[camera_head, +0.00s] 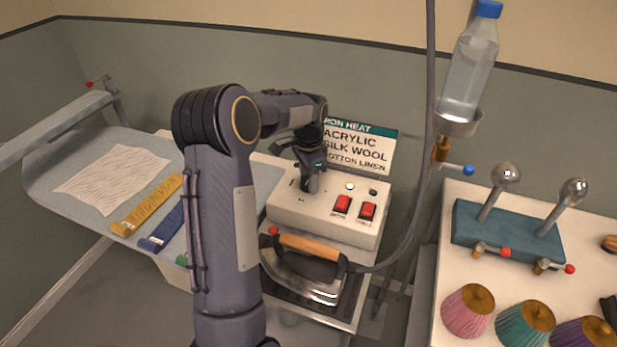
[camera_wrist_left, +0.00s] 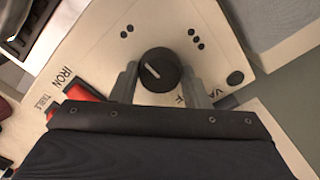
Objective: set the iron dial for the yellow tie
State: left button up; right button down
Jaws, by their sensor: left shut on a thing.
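The iron dial (camera_wrist_left: 160,70) is a black round knob with a white pointer line, on the white control box (camera_head: 290,207). In the left wrist view the line slants to the upper left, roughly towards a pair of black dots; a group of three dots is at upper right. My left gripper (camera_head: 311,182) is shut on the dial, one finger on each side; it also shows in the left wrist view (camera_wrist_left: 160,88). The yellow tie (camera_head: 147,205) lies flat on the ironing board (camera_head: 60,165). My right gripper is not in view.
The heat sign (camera_head: 358,148) lists acrylic, silk, wool, cotton and linen. Two red switches (camera_head: 355,208) and a lit lamp (camera_head: 350,186) are on the box. The iron (camera_head: 305,270) rests in front, its cable rising right. A blue tie (camera_head: 168,226) lies beside the yellow one.

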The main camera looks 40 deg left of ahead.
pick_arm(q)
jog(key=o, duration=1)
jog(key=shift+c, duration=0.2)
jog(key=shift+r, duration=0.15)
notch_tip(320, 180, up, 8)
jog(key=shift+f+b, duration=0.2)
jog(key=shift+b, duration=0.2)
jog(key=s+d+r+n+t+h, duration=0.1)
jog(key=s+d+r+n+t, duration=0.15)
jog(key=s+d, duration=0.4)
jog(key=s+d+r+n+t+h, duration=0.1)
jog(key=s+d+r, duration=0.2)
jog(key=s+d, duration=0.35)
jog(key=s+d+f+n+t+h, duration=0.1)
jog(key=s+d+f+n, duration=0.1)
jog(key=s+d, duration=0.2)
jog(key=s+d+f+n+t, duration=0.1)
jog(key=s+d+f, duration=0.2)
jog(key=s, duration=0.6)
jog(key=shift+s+d+f+n+h, duration=0.25)
jog(key=shift+d+n+h, duration=0.15)
jog(key=shift+d, duration=0.25)
